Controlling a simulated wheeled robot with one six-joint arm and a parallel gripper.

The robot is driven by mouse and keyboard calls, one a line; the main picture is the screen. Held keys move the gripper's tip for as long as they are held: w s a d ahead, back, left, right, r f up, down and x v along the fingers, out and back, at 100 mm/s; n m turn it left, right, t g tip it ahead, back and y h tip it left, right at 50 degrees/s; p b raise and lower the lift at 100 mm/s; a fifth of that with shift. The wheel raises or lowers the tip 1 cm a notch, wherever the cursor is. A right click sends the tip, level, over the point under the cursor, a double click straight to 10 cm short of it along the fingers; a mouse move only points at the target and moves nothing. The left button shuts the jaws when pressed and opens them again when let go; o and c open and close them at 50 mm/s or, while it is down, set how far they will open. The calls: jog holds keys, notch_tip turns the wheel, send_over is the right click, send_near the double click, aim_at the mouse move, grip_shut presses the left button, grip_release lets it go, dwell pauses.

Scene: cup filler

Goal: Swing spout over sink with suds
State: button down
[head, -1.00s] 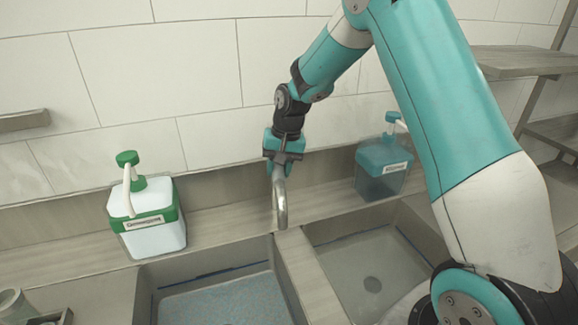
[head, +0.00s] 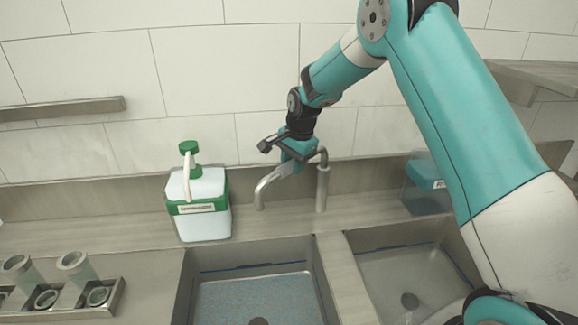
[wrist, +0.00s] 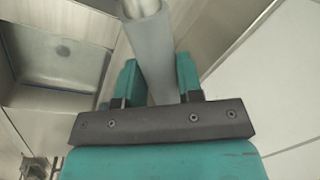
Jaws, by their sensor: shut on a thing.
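The metal spout (head: 268,187) bends out from its upright post (head: 322,190) behind the sinks and points left in the head view. My gripper (head: 293,163) is shut on the spout along its upper run. In the wrist view the grey spout tube (wrist: 150,50) passes between my teal fingers (wrist: 157,85). The left sink (head: 205,262) has a blue, speckled layer on its bottom that looks like suds. The right sink (head: 365,258) has a plain grey bottom. The spout's open end hangs near the left sink's back edge; I cannot tell whether it is over the basin.
A white and green pump bottle (head: 203,215) stands on the ledge left of the spout. A blue pump bottle (head: 425,190) stands right, partly behind my arm. A rack of metal cups (head: 75,292) sits on the left counter. A wall shelf (head: 60,112) hangs above.

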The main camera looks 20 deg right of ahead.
jog(key=shift+w+r, duration=0.15)
jog(key=shift+w, duration=0.05)
jog(key=c, duration=0.8)
grip_release()
jog(key=s+r+b, duration=0.1)
jog(key=r, duration=0.4)
jog(key=s+d+r+b, duration=0.1)
jog(key=r, duration=0.5)
jog(key=s+r+b, duration=0.1)
jog(key=r+b, duration=0.1)
jog(key=r, duration=0.4)
jog(key=shift+s+d, duration=0.15)
